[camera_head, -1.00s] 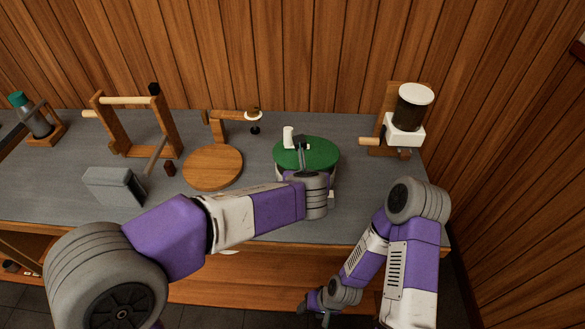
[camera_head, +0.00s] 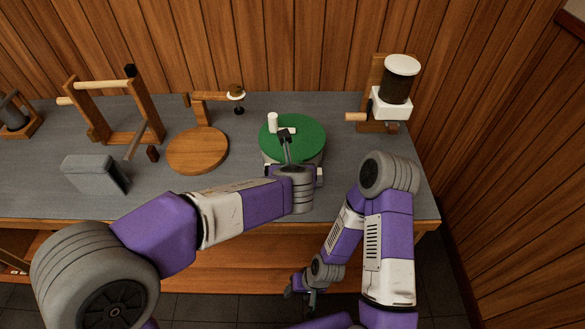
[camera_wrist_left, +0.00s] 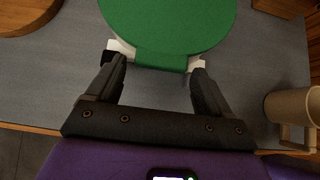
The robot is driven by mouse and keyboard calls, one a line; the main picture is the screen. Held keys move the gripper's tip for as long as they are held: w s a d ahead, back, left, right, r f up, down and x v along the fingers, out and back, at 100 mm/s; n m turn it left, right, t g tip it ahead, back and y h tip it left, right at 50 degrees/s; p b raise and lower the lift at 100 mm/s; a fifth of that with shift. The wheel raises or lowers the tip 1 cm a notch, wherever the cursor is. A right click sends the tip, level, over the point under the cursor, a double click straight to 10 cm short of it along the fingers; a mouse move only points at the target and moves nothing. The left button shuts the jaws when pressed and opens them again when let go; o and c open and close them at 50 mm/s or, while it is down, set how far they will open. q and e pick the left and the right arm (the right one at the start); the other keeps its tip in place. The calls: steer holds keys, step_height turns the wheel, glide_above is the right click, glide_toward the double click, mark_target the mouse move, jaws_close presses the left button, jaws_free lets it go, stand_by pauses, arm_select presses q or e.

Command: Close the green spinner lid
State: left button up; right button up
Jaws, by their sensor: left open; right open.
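The round green spinner lid (camera_head: 307,139) is on the counter right of centre, over a pale spinner body that is mostly hidden. A white crank handle (camera_head: 273,123) stands on its far left side. Whether the lid lies fully flat is hard to tell. My left gripper (camera_head: 284,134) is at its near side, partly hidden by my arm. In the left wrist view, the open fingers (camera_wrist_left: 157,73) are on either side of the green tab (camera_wrist_left: 160,61), with nothing gripped; the lid (camera_wrist_left: 165,20) is cut off at the top. My right gripper (camera_head: 299,292) hangs low in front of the counter, away from the lid.
A round wooden board (camera_head: 197,151), a grey box (camera_head: 95,173) and a wooden stand (camera_head: 112,110) are at left. A dispenser with a white base (camera_head: 391,104) stands at back right. The wooden wall (camera_head: 290,50) closes the back. Grey counter (camera_head: 235,185) is bare between board and spinner.

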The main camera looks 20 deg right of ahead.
arm_select(q)
steer(key=p+v, duration=0.2)
steer(key=v, duration=0.5)
stand_by(0.4)
